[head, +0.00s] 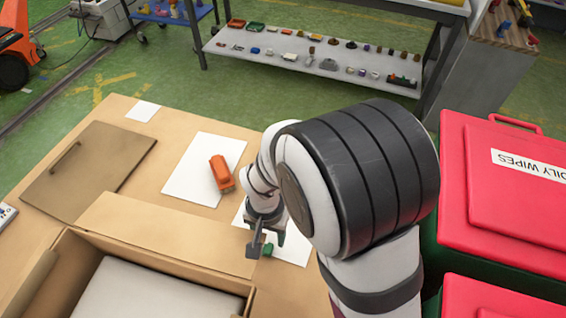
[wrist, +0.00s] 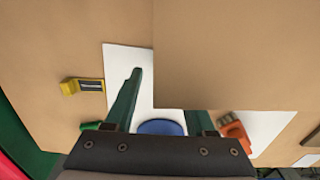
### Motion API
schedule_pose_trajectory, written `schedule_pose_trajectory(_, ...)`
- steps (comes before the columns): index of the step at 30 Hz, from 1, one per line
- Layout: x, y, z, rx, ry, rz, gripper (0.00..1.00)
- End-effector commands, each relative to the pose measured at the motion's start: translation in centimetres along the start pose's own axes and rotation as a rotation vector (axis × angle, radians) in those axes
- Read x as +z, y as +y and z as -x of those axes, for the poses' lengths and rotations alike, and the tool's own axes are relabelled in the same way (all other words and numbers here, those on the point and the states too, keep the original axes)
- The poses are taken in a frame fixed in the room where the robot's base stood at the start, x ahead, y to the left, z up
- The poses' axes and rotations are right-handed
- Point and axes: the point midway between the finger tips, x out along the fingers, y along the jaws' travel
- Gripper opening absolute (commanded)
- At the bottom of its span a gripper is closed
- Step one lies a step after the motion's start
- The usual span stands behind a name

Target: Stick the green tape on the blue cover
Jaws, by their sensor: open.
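My gripper (head: 267,240) is open over the right side of the table, near the box. In the wrist view its two green fingers (wrist: 163,98) stand apart with nothing visible held between them. The right finger's tip is hidden behind a brown panel. A round blue thing, likely the blue cover (wrist: 160,127), shows between the fingers on white paper, partly hidden by my gripper body. A small green piece, likely the green tape (wrist: 91,126), shows just left of the left finger. A small green piece (head: 267,250) also shows by the fingers in the head view.
An open cardboard box (head: 95,243) stands at the front left. An orange tool (head: 221,173) lies on white paper (head: 193,178); it also shows in the wrist view (wrist: 235,132). A yellow object (wrist: 84,86) lies left of my fingers. Red-lidded bins (head: 520,215) stand at right.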

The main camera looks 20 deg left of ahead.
Motion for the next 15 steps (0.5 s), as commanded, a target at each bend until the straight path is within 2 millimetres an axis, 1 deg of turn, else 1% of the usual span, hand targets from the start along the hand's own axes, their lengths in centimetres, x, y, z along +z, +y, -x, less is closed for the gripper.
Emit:
schedule_pose_trajectory(3,0.2,0.1,-2.5,0.005,-0.006,-0.001,0.55)
schedule_pose_trajectory(7,0.1,0.0,-4.5,0.003,-0.004,0.000,0.55)
schedule_pose_trajectory(9,0.1,0.0,-4.9,0.002,-0.003,-0.001,0.55)
schedule_pose_trajectory(14,0.1,0.0,-4.9,0.001,-0.002,-0.001,0.55)
schedule_pose_trajectory(15,0.1,0.0,-4.9,0.001,-0.002,-0.001,0.51)
